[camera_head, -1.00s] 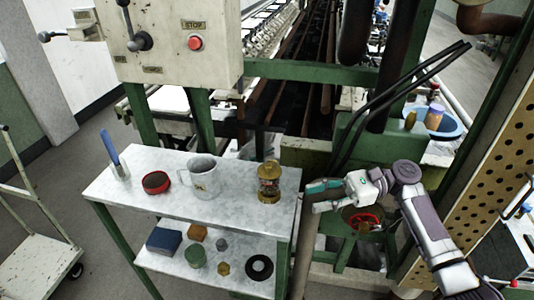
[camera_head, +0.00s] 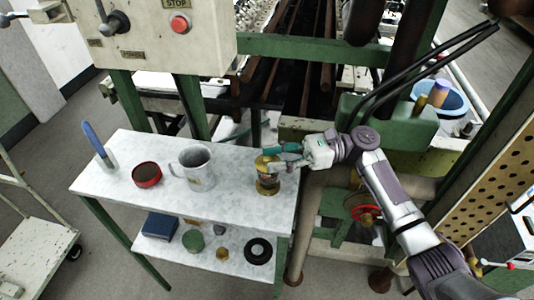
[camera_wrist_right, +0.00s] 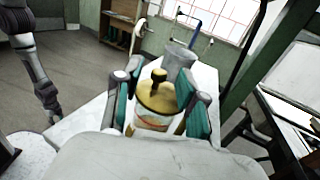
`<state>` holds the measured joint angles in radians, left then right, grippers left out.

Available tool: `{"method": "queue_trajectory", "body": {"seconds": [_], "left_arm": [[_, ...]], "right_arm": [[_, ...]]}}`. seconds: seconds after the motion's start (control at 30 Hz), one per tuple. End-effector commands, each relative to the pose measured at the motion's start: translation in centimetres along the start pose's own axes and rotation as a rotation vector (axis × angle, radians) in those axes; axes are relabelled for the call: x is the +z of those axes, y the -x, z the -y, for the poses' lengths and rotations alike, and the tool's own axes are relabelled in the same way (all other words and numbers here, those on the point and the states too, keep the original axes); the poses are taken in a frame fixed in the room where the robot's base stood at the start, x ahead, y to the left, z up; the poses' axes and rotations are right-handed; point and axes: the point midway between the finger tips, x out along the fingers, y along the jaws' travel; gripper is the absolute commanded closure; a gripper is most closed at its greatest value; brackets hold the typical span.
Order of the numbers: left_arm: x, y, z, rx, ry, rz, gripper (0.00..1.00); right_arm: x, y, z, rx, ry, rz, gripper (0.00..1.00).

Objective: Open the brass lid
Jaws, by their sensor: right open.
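The brass lid (camera_wrist_right: 158,95) is round with a dark knob on top. It sits on a small glass-and-brass jar (camera_head: 267,184) at the right end of the grey tabletop. My right gripper (camera_head: 268,157) is open at the jar's top; the wrist view shows its teal-padded fingers (camera_wrist_right: 160,108) on either side of the lid, and I cannot tell whether they touch it. A grey arm, apparently my left one, hangs at the left of the wrist view, its gripper end (camera_wrist_right: 51,114) too small to read.
A grey mug (camera_head: 193,168), a red-rimmed round dish (camera_head: 147,174) and a blue-handled tool (camera_head: 97,142) stand left of the jar. The lower shelf holds a blue box (camera_head: 160,226) and a black ring (camera_head: 258,251). Green machine frames rise behind and right.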

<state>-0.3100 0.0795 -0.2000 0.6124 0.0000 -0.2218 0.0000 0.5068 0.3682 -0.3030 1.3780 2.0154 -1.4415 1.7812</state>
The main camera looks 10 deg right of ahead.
Motion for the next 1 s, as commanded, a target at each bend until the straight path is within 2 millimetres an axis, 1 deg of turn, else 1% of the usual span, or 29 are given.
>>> {"method": "queue_trajectory", "body": {"seconds": [0.03,0.1,0.2,0.47,0.5,0.53,0.73,1.0], "left_arm": [[-0.9,0.3,0.1,-0.002,0.000,-0.013,0.60],[-1.9,0.4,0.3,-0.003,0.000,-0.028,0.60],[-2.6,0.5,0.3,-0.004,0.000,-0.040,0.60],[-1.8,0.4,0.2,-0.003,0.000,-0.027,0.60],[-1.6,0.4,0.2,-0.003,0.000,-0.024,0.60],[-1.4,0.4,0.2,-0.002,0.000,-0.022,0.60],[-1.0,0.4,0.1,-0.002,-0.001,-0.015,0.60],[-1.0,0.4,0.2,-0.002,0.000,-0.015,0.60]], "right_arm": [[0.1,-0.7,0.0,0.001,-0.001,0.001,0.59],[0.1,-1.3,0.0,0.000,0.000,0.001,0.59],[0.0,-1.8,0.0,0.000,0.000,0.001,0.59],[-0.1,-2.0,0.0,-0.001,0.000,0.000,0.59],[-0.1,-2.0,0.0,-0.001,0.000,0.000,0.61],[-0.1,-2.0,0.0,-0.001,0.000,0.000,0.66],[-0.1,-2.0,0.0,-0.001,0.000,0.000,0.99],[-0.1,-2.0,0.0,-0.001,0.000,0.000,1.00]]}}
